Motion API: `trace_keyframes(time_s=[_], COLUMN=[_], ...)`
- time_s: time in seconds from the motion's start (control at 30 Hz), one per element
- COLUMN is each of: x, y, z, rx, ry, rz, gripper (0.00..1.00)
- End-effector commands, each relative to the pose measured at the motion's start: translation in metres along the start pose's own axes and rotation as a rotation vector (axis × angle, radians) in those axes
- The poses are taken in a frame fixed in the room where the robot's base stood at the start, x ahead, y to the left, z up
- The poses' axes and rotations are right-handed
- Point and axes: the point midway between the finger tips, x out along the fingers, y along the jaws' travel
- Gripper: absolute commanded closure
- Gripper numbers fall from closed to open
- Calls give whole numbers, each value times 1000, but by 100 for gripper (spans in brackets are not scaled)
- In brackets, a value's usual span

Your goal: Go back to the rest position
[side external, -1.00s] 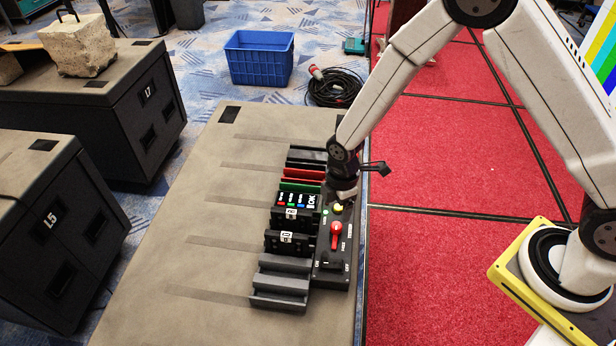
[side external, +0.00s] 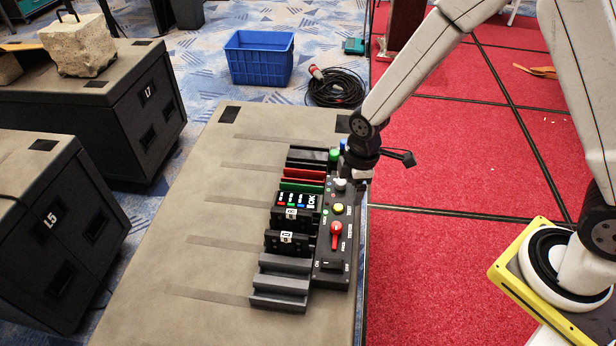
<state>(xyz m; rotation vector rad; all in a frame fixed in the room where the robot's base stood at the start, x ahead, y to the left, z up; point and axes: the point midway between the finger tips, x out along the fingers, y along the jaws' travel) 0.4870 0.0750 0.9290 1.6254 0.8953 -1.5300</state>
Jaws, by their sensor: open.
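My gripper (side external: 350,170) is at the top end of a black control panel (side external: 328,272), just above and right of a pale knob (side external: 340,184). Its fingers are small and mostly hidden by my wrist; it appears empty. I cannot tell whether it touches the panel.
Slotted racks with dark modules (side external: 290,215) stand left of the panel on a tan table (side external: 200,250). A blue crate (side external: 260,58) and a coiled cable (side external: 336,87) lie on the floor behind. Red carpet (side external: 440,260) lies right. Dark cabinets stand left.

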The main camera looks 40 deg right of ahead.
Motion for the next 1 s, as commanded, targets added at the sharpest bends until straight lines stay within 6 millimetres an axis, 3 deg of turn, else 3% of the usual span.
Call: trace_keyframes(time_s=[0.2,0.5,0.8,1.0], x=[-42,-85,-108,-110], y=[-3,-18,-36,-40], z=[30,72,103,109], rx=[290,690,989,1047], ry=[37,95,146,155], rz=[39,79,100,103], gripper=[21,21,21,21])
